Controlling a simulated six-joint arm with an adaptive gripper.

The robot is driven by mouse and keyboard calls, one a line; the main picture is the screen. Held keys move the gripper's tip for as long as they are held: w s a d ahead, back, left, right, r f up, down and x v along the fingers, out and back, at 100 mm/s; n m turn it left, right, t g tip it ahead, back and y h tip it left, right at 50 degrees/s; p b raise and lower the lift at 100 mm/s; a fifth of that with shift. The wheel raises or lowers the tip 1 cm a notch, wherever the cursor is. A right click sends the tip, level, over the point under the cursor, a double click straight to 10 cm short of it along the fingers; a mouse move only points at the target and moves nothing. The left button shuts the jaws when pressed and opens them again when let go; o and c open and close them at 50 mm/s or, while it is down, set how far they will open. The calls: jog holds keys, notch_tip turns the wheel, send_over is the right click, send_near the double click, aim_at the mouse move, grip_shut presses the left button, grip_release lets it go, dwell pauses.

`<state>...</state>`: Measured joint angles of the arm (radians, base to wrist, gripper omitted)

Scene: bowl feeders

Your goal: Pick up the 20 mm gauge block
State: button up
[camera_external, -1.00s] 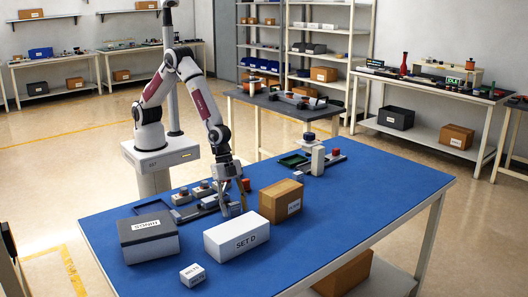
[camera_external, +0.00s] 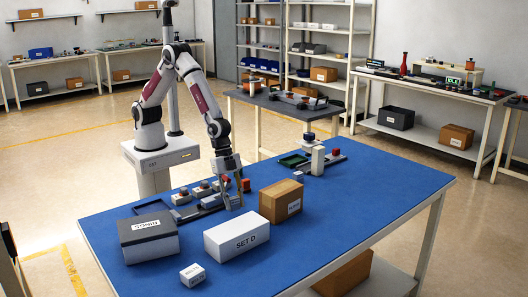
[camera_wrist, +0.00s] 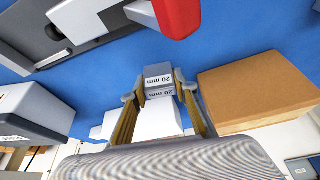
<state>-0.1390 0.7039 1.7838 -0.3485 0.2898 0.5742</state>
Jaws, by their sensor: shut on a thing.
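The 20 mm gauge block (camera_wrist: 158,78) is a small grey block with "20 mm" printed on two visible faces. In the wrist view it sits between the two tan fingertips of my gripper (camera_wrist: 160,90), which is shut on it. In the external view my gripper (camera_external: 233,203) points down over the blue table, behind the white SET D box (camera_external: 237,239). The block cannot be clearly made out there, and its height above the table is hard to tell.
A cardboard box (camera_external: 281,202) stands close to the right of my gripper. A grey-and-white box (camera_external: 148,240) and a small white box (camera_external: 192,275) are at front left. Fixtures with red parts (camera_external: 224,181) lie behind my gripper. The table's right side (camera_external: 390,185) is clear.

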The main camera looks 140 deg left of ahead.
aim_at(233, 198)
notch_tip(233, 198, up, 8)
jog(key=shift+f, duration=0.2)
jog(key=shift+d, duration=0.15)
dwell(0.6)
